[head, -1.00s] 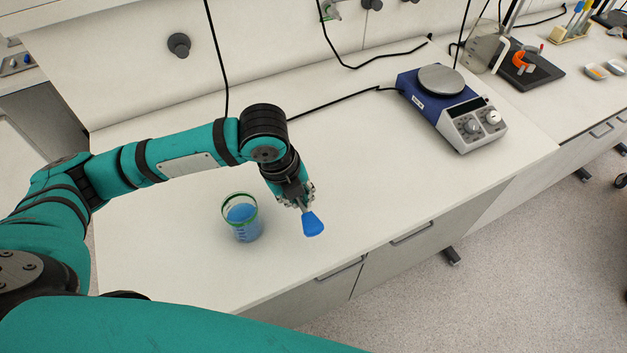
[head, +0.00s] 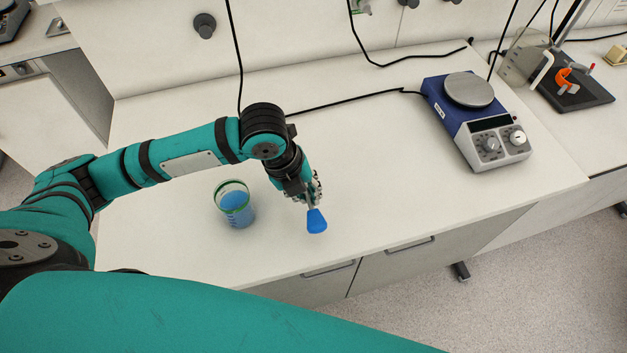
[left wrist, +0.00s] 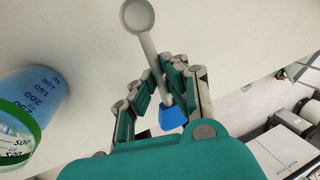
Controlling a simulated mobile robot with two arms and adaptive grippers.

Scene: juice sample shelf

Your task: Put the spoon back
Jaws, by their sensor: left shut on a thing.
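The spoon shows in the left wrist view with its pale grey bowl (left wrist: 138,16) and shaft, and a blue end (left wrist: 173,115). In the head view only its blue end (head: 316,221) shows clearly, below my left gripper (head: 311,196). My left gripper, also in the left wrist view (left wrist: 157,78), is shut on the spoon's shaft and holds it over the bench, near its front edge. A glass beaker with blue liquid (head: 237,207) and a green rim stands left of the gripper, apart from it. My right gripper is not in view.
A blue and grey hotplate stirrer (head: 475,120) stands at the right of the white bench (head: 370,150), with a black cable behind. A black stand base (head: 577,92) with an orange part is farther right. The bench between gripper and stirrer is clear.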

